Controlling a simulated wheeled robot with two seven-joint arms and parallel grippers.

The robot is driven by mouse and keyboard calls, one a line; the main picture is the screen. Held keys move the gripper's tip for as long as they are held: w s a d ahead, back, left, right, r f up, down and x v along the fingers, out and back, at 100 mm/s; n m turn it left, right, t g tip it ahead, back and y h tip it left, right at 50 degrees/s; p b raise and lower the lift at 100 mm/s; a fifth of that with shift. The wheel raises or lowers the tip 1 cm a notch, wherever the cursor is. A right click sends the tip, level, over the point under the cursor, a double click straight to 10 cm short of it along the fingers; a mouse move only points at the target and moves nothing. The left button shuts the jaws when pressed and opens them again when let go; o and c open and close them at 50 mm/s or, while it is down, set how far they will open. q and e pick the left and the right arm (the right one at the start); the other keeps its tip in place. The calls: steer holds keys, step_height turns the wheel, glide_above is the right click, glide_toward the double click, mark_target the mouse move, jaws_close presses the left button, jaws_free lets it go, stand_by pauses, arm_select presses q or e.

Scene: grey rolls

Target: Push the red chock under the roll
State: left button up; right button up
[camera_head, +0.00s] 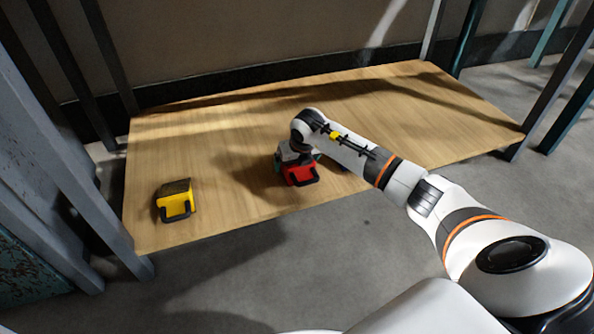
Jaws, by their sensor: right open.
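The red chock (299,175) sits near the front edge of the wooden table, with a dark handle on its near side. My right gripper (298,159) points down at its top from behind. The gripper is open, but its fingers are mostly hidden, and I cannot tell whether they touch the chock. I cannot make out a grey roll in this view. My left gripper is not in view.
A yellow chock (176,201) with a dark handle stands at the table's left front. A small dark blue thing (343,167) shows partly behind my right forearm. The wooden table (230,130) is clear at the back and right. Grey posts (60,150) rise at the left.

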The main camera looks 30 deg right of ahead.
steer(key=shift+c, duration=0.6)
steer(key=shift+r, duration=0.1)
steer(key=c, duration=1.3)
